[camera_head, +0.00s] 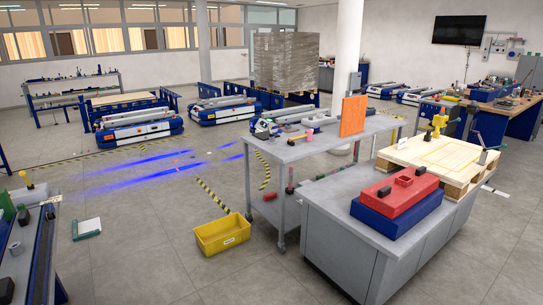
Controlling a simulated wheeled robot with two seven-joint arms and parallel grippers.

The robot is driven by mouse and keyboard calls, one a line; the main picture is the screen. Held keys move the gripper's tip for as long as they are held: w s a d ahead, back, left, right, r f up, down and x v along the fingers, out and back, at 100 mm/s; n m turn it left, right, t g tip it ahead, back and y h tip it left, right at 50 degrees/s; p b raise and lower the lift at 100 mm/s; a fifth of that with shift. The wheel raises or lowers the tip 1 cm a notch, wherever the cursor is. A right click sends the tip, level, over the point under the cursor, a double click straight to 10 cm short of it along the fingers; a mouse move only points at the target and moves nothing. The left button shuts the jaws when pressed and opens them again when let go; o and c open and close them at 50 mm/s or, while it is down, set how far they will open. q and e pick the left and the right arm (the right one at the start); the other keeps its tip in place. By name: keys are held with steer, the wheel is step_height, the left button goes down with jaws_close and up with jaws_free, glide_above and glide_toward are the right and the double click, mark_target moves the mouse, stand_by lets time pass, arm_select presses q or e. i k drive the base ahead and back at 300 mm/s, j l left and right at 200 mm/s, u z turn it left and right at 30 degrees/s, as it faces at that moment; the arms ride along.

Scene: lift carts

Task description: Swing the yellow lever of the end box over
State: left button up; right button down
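I cannot tell for sure which thing is the end box. A small yellow-topped handle (25,178) stands tilted at the left edge, above a dark-and-blue bench or machine (45,250) that the picture cuts off. Neither of my grippers shows in the head view.
A grey table (330,138) with an orange panel (353,115) and a grey cabinet (340,222) with a red-and-blue case (398,205) stand at the right. A yellow bin (222,235) sits on the floor. Blue-and-white lift carts (138,128) stand behind. Floor at centre-left is mostly clear.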

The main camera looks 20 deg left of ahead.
mark_target(29, 187)
steer(key=i+j+u, duration=0.2)
steer(key=u, duration=0.2)
steer(key=i+u, duration=0.4)
steer(key=i+j+u, duration=0.1)
steer(key=i+u, duration=0.15)
steer(key=u, duration=0.15)
steer(key=i+l+u, duration=0.1)
steer(key=i+u, duration=0.3)
steer(key=i+l+u, duration=0.15)
steer(key=u, duration=0.25)
